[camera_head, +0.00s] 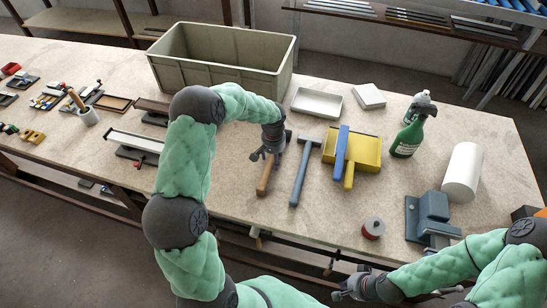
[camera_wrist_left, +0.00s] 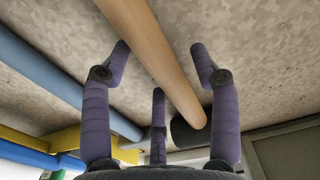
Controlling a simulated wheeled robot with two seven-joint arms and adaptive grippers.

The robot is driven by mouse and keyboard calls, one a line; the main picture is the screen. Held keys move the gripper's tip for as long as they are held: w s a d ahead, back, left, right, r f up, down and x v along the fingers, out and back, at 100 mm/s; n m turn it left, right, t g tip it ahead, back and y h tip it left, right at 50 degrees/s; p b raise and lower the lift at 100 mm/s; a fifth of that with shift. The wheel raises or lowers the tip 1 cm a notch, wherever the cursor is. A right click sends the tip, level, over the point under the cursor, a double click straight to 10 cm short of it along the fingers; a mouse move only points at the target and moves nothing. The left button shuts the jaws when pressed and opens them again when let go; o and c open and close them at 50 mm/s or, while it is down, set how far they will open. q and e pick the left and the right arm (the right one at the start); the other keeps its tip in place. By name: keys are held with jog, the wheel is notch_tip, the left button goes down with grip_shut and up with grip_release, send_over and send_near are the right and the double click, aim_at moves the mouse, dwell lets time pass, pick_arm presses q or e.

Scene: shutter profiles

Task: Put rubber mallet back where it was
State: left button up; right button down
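The rubber mallet lies on the workbench; its tan wooden handle (camera_head: 265,180) points toward the front edge in the head view. Its head is hidden under my left gripper there. In the left wrist view the handle (camera_wrist_left: 158,55) runs between the spread fingers, and a dark cylindrical head (camera_wrist_left: 188,134) shows at its lower end. My left gripper (camera_head: 265,156) is open over the mallet, also seen in the left wrist view (camera_wrist_left: 160,60); I cannot tell whether the fingers touch it. My right gripper (camera_head: 347,288) is low at the right, before the bench; its finger state is unclear.
A blue-grey hammer (camera_head: 301,175) lies just right of the mallet, then a yellow dustpan (camera_head: 368,153) with a blue-handled brush (camera_head: 341,150). A grey-green crate (camera_head: 220,60) stands behind. A green spray bottle (camera_head: 409,135) and white roll (camera_head: 461,172) are farther right.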

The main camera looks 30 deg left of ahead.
aim_at(273, 158)
pick_arm(q)
jog(key=shift+r, duration=0.15)
jog(key=shift+r, duration=0.35)
notch_tip(273, 158, up, 11)
jog(key=p, duration=0.2)
jog(key=shift+r, duration=0.15)
jog(key=shift+s, duration=0.1)
